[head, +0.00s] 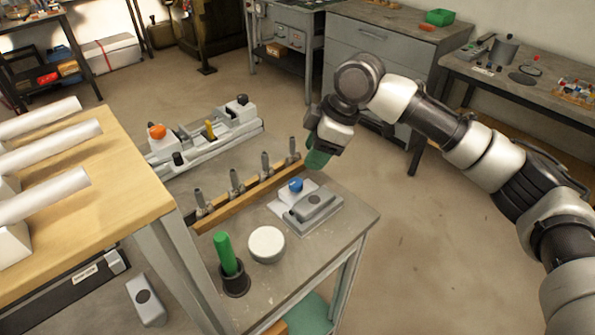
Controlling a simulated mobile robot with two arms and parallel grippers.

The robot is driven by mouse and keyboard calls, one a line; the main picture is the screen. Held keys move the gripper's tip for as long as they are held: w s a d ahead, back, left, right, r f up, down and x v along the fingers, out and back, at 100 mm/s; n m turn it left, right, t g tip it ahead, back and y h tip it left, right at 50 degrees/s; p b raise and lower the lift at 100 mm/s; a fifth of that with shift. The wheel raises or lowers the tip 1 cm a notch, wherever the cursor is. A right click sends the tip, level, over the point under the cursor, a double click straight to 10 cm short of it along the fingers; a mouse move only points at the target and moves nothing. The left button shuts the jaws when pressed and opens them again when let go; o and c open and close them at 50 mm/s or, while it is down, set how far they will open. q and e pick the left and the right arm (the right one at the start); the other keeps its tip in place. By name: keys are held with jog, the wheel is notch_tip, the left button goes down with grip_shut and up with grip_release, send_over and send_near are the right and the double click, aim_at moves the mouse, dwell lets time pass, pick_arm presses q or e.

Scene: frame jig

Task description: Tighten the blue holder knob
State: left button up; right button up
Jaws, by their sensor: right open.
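The blue holder knob (296,185) sits on top of a small light holder (289,195) on the grey bench, beside a grey block-like device. My right gripper (318,158) hangs above and to the right of the knob, clear of it, at the bench's far right edge. It points down and is open; a dark green part shows at its tip. The gap between its fingers is hard to see from here. No contact with the knob shows. My left gripper is out of view.
The grey bench (328,227) also carries a wooden rack (247,193) of upright tools, a white round lid (266,244) and a green-handled tool in a dark cup (235,282). Behind is a fixture with an orange knob (157,131). A wooden table (110,215) stands left.

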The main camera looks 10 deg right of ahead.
aim_at(297, 182)
jog(key=x, duration=0.3)
jog(key=shift+s+a+f, duration=0.15)
jog(key=shift+a+f, duration=0.1)
jog(key=shift+f, duration=0.05)
jog(key=shift+x, duration=0.95)
jog(key=x, duration=0.3)
jog(key=shift+w+f, duration=0.1)
jog(key=shift+w, duration=0.1)
jog(key=shift+f, duration=0.1)
jog(key=shift+c, duration=0.6)
jog(key=c, duration=0.5)
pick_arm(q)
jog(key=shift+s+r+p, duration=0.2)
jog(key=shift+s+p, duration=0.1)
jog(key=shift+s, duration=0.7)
